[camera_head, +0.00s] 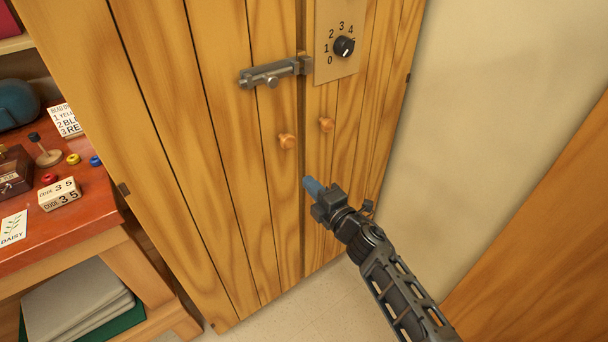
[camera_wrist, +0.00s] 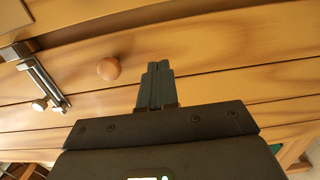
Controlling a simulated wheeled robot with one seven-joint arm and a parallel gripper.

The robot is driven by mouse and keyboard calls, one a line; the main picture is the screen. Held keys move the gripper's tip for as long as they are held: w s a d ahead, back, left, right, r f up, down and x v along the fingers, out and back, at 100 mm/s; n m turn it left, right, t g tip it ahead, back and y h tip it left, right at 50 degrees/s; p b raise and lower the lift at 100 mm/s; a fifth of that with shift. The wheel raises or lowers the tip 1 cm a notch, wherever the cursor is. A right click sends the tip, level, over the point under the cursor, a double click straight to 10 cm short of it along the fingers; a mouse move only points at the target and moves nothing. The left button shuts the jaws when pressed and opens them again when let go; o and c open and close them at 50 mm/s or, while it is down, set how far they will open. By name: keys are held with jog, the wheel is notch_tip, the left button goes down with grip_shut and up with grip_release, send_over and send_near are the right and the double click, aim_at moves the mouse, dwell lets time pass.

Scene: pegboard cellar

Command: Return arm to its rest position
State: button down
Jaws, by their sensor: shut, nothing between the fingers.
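My gripper (camera_head: 313,187) is in front of the wooden cabinet (camera_head: 215,150), below its two round knobs. Its fingers are shut with nothing between them. In the wrist view my gripper (camera_wrist: 157,75) shows its fingers together against the wood planks, with one knob (camera_wrist: 108,68) beside them and apart from them. My arm reaches in from the lower right of the head view. Whether the fingertips touch the cabinet door I cannot tell.
A metal bolt (camera_head: 275,72) lies across the door seam, near a dial (camera_head: 344,46) on a plate. A red-topped desk (camera_head: 95,222) with cards, beads and a small box stands at left. A pale wall (camera_head: 480,120) and a wooden panel (camera_head: 545,240) are at right.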

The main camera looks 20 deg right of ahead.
jog(key=s+a+r+m+h+p, duration=0.15)
jog(key=s+m, duration=0.45)
jog(key=s, duration=0.9)
jog(key=s+a+m+h, duration=0.25)
jog(key=s+m, duration=0.35)
jog(key=s, duration=0.9)
jog(key=s+d+r+m+g, duration=0.1)
jog(key=s+d+r+m, duration=0.1)
jog(key=s, duration=0.5)
jog(key=s+d+r+m, duration=0.2)
jog(key=s+r+m, duration=0.2)
jog(key=s+r, duration=0.3)
jog(key=s+d+r+m+g, duration=0.1)
jog(key=s+d+r+m, duration=0.1)
jog(key=s+r, duration=0.3)
jog(key=s, duration=0.4)
jog(key=shift+s+r+m+g, duration=0.15)
jog(key=shift+r+m+g, duration=0.15)
jog(key=shift+m, duration=0.1)
